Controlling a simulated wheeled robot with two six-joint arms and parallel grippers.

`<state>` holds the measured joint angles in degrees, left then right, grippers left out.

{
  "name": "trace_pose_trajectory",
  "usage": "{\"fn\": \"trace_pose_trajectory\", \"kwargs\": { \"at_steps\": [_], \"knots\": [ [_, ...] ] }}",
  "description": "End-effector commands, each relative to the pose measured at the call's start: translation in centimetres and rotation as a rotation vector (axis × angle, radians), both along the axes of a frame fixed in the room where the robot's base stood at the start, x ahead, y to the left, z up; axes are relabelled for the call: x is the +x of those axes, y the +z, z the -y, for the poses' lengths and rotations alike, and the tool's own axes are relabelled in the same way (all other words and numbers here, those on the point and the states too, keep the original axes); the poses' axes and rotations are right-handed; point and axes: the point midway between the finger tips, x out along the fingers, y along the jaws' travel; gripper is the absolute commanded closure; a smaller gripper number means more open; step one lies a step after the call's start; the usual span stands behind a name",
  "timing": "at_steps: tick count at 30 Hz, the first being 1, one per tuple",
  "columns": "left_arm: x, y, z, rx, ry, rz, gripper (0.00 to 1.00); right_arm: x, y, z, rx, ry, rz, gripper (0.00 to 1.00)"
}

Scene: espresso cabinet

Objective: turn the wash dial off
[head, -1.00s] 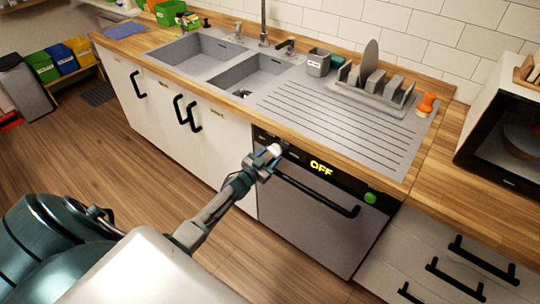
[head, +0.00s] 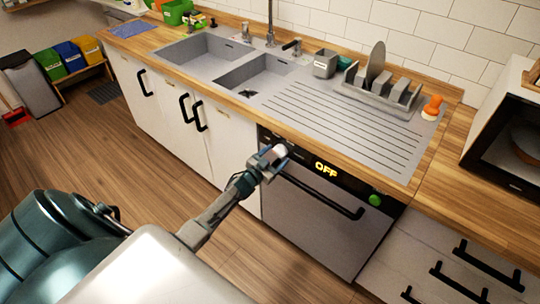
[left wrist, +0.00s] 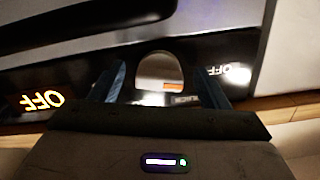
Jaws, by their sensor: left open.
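The wash dial is a pale round knob at the left end of the dishwasher's black control panel. In the head view the dial (head: 281,150) is partly covered by my left gripper (head: 272,158). In the left wrist view the dial (left wrist: 159,72) sits between the two blue fingers of my left gripper (left wrist: 168,85), with an orange mark near its lower edge. The fingers are apart, and I cannot tell whether either touches it. The display (head: 326,170) glows "OFF" in yellow; it also shows upside down in the left wrist view (left wrist: 42,101). My right gripper is not in view.
The dishwasher (head: 318,225) has a black bar handle (head: 325,195) just below the panel and a green round button (head: 375,199) at the right. The wooden counter edge overhangs above. White cabinets stand left, drawers right. The floor in front is clear.

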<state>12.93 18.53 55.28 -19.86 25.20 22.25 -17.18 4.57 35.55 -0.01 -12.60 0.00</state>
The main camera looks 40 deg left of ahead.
Motion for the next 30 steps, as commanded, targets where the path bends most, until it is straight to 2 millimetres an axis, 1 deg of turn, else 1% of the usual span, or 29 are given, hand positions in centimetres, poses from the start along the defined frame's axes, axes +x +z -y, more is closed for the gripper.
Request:
{"fn": "trace_pose_trajectory", "kwargs": {
  "at_steps": [5,12,18,24,30],
  "knots": [
    [-2.0,-0.3,-0.2,0.001,0.0,-0.002,0.31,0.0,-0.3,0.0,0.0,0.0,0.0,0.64],
    [-6.3,-0.4,-0.5,0.001,-0.001,-0.003,0.31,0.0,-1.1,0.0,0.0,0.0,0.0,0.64],
    [-9.2,-0.3,-0.7,0.0,0.0,-0.002,0.31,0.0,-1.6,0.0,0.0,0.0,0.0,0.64],
    [-10.5,-0.2,-0.9,0.0,0.0,-0.003,0.31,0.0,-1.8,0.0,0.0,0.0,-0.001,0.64],
    [-10.6,-0.1,-0.9,-0.001,0.0,-0.002,0.31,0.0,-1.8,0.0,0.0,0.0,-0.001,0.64]
  ]
}}
